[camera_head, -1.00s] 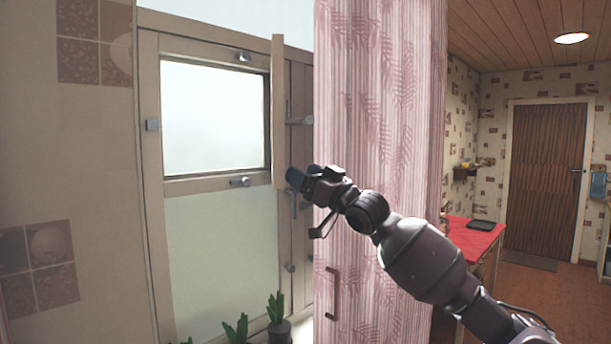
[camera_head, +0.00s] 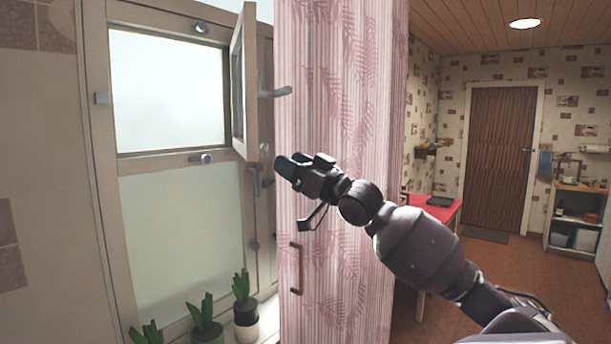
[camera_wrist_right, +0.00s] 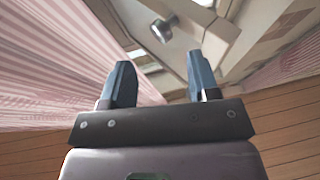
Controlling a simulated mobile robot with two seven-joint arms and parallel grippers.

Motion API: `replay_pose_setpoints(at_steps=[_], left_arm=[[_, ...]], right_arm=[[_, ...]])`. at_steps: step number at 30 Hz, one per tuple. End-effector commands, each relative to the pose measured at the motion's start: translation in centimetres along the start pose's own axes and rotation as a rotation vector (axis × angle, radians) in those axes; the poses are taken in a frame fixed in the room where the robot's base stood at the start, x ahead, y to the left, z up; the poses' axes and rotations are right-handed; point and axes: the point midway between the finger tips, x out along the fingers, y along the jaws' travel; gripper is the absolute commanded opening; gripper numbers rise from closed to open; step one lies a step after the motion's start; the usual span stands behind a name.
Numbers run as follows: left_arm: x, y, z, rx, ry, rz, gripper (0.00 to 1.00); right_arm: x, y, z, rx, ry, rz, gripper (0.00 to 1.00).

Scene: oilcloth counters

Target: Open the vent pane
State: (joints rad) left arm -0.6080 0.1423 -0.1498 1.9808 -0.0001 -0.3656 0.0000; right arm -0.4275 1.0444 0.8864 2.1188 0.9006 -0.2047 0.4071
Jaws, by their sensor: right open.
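The vent pane (camera_head: 251,85), a narrow beige-framed sash, stands swung out from the upper window opening in the head view. My right gripper (camera_head: 283,168) is open and empty, just below and right of the pane's lower corner, in front of the pink curtain-patterned panel. I see a small gap between them in the picture. In the right wrist view the two fingers (camera_wrist_right: 160,82) are apart with nothing between them. A metal knob (camera_wrist_right: 165,30) on a beige frame shows beyond them. My left gripper is not in view.
The pink patterned panel (camera_head: 340,120) stands right beside my right gripper. Frosted lower glass (camera_head: 180,240) and potted plants (camera_head: 205,325) are below the pane. A red-topped table (camera_head: 435,208) and a brown door (camera_head: 498,155) are farther back, with open floor between.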

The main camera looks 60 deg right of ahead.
Motion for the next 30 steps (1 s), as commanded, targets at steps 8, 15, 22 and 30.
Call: replay_pose_setpoints(at_steps=[8, 15, 22, 30], left_arm=[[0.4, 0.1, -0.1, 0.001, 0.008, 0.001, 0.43], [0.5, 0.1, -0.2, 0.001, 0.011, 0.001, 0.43], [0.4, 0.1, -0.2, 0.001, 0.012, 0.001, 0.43], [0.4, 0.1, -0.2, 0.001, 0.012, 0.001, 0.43]], right_arm=[[-2.8, -0.1, 0.1, -0.001, -0.002, -0.001, 0.55], [-3.6, -0.2, -0.1, -0.002, 0.000, -0.003, 0.55], [-3.6, -0.2, -0.1, -0.001, 0.000, -0.003, 0.55], [-3.6, -0.2, -0.1, -0.001, -0.001, -0.002, 0.55]])
